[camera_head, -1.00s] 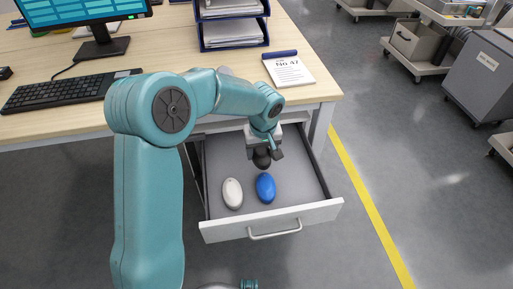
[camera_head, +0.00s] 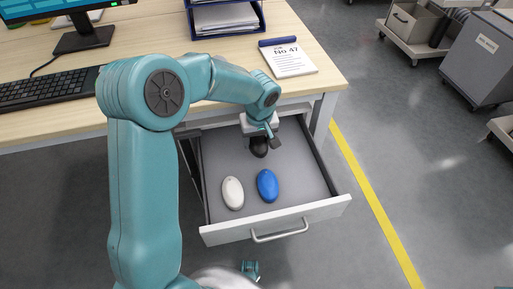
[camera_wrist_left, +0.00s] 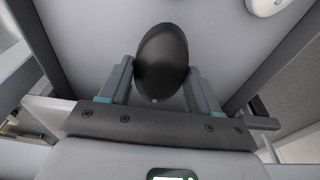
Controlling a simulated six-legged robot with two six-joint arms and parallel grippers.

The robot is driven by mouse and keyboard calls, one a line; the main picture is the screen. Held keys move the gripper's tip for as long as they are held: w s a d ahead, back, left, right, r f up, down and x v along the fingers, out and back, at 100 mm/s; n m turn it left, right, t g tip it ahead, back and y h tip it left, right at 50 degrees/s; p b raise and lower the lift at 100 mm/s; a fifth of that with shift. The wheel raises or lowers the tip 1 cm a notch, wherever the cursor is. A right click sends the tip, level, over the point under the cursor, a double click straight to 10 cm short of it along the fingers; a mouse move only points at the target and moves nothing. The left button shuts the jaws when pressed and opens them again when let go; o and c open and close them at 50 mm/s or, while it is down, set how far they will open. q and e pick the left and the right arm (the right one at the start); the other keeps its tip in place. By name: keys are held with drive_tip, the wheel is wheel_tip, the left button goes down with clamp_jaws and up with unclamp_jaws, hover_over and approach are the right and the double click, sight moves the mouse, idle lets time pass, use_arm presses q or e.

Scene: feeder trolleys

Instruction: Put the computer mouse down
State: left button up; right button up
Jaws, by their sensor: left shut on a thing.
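A black computer mouse (camera_head: 258,148) is in my left gripper (camera_head: 263,137), over the back part of the open drawer (camera_head: 311,213). In the left wrist view the dark mouse (camera_wrist_left: 162,58) sits between the two fingers (camera_wrist_left: 160,88), which close on its sides. I cannot tell whether its underside touches the drawer floor. A white mouse (camera_head: 232,192) and a blue mouse (camera_head: 267,185) lie side by side near the drawer's front. My right gripper is not in view.
The desk (camera_head: 318,88) above holds a keyboard (camera_head: 45,90), a monitor stand (camera_head: 83,38), paper trays (camera_head: 226,18) and a notepad (camera_head: 288,60). Trolleys stand at right beyond a yellow floor line (camera_head: 375,207).

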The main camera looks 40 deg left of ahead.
sight(258, 147)
use_arm(q)
drive_tip(key=f+b, duration=0.3)
drive_tip(key=f, duration=0.1)
drive_tip(key=shift+d+f, duration=0.2)
drive_tip(key=shift+a+f, duration=0.1)
drive_tip(key=shift+f, duration=0.2)
drive_tip(key=shift+r, duration=0.25)
drive_tip(key=shift+f, duration=0.25)
drive_tip(key=o, duration=1.1)
drive_tip(key=shift+r, duration=0.1)
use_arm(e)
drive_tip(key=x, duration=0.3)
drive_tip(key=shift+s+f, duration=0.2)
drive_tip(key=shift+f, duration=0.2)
use_arm(q)
drive_tip(key=shift+r, duration=0.5)
drive_tip(key=r+p, duration=0.1)
drive_tip(key=r, duration=0.2)
drive_tip(key=s+d+r+p, duration=0.1)
drive_tip(key=r, duration=0.3)
drive_tip(key=r+p, duration=0.1)
drive_tip(key=r, duration=0.3)
drive_tip(key=shift+s+d+r, duration=0.1)
drive_tip(key=shift+s+d, duration=0.05)
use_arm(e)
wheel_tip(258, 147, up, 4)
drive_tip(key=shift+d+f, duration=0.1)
